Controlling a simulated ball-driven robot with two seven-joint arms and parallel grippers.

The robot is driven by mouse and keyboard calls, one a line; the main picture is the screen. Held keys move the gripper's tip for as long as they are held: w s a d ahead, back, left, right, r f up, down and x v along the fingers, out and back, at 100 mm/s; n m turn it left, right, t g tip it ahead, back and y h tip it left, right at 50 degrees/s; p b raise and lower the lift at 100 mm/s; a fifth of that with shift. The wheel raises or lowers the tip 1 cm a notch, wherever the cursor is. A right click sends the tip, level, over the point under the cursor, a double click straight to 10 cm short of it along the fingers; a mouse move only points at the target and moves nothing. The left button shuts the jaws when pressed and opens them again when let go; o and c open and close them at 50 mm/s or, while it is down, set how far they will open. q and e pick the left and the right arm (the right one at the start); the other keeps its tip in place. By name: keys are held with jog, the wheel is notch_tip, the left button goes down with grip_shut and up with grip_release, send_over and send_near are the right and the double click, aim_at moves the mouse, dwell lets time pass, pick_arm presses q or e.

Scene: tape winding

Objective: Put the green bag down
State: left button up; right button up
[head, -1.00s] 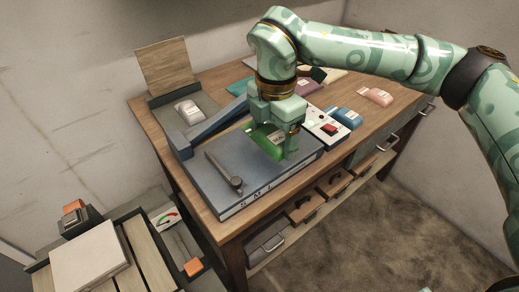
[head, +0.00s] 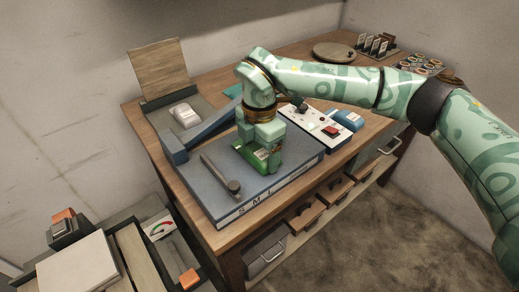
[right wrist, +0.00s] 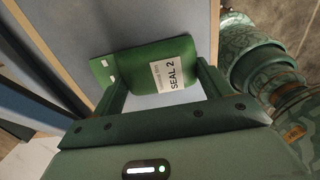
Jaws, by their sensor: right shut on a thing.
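The green bag (head: 258,156) is between the fingers of my right gripper (head: 261,162), over the blue-grey top of the box (head: 222,167) marked S, M, L. In the right wrist view the bag (right wrist: 130,66) shows its white label reading "SEAL 2" (right wrist: 167,73), with my right gripper's fingers (right wrist: 158,95) at either side of it. The right gripper is shut on the bag. The blue-grey surface lies just beyond the bag; I cannot tell whether they touch. My left gripper is not in view.
A dark lever with a knob (head: 233,186) lies on the box top, left of the gripper. A white control panel with a red switch (head: 330,131) and a blue bag (head: 349,119) are to the right. A tray with a white bag (head: 185,115) stands behind left.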

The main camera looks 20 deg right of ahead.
aim_at(259, 151)
jog(key=shift+f, duration=0.15)
jog(key=o, duration=1)
jog(key=shift+f, duration=0.15)
notch_tip(259, 151, up, 13)
jog(key=p, duration=0.3)
jog(key=shift+f, duration=0.15)
